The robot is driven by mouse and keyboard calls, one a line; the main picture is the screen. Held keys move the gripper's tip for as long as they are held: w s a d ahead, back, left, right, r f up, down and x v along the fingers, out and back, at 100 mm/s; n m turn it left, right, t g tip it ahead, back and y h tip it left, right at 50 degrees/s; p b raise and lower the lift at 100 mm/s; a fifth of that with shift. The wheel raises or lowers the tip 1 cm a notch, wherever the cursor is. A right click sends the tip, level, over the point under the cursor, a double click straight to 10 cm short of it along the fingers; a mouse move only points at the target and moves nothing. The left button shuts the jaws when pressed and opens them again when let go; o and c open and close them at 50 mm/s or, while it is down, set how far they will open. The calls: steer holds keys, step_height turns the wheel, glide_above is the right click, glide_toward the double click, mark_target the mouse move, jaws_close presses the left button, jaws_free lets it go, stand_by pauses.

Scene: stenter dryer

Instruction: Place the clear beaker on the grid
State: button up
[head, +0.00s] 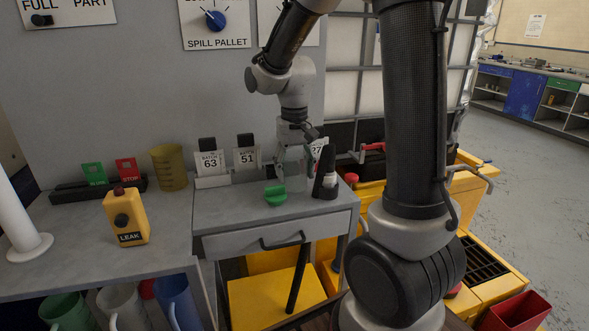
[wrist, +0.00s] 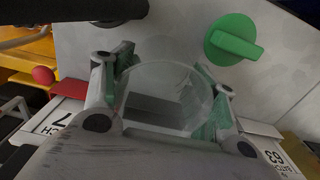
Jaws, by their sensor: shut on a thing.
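The clear beaker (wrist: 168,98) is between the fingers of my gripper (wrist: 172,80) in the wrist view, its round rim showing between the green-padded tips. In the head view my gripper (head: 293,160) is shut on the beaker (head: 294,174), at the grey drawer cabinet's top, between the green knob and a black stand. The beaker is faint there, and I cannot tell whether its base touches the top. A dark grid (head: 486,258) is set in the yellow unit at the lower right.
A green knob (head: 275,195) is left of the beaker. Batch cards (head: 210,162) stand behind. A black stand (head: 327,180) is close on the right. An amber beaker (head: 169,167) and yellow LEAK box (head: 126,217) are further left.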

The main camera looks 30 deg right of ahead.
steer(key=o, duration=1)
steer(key=shift+f, duration=0.15)
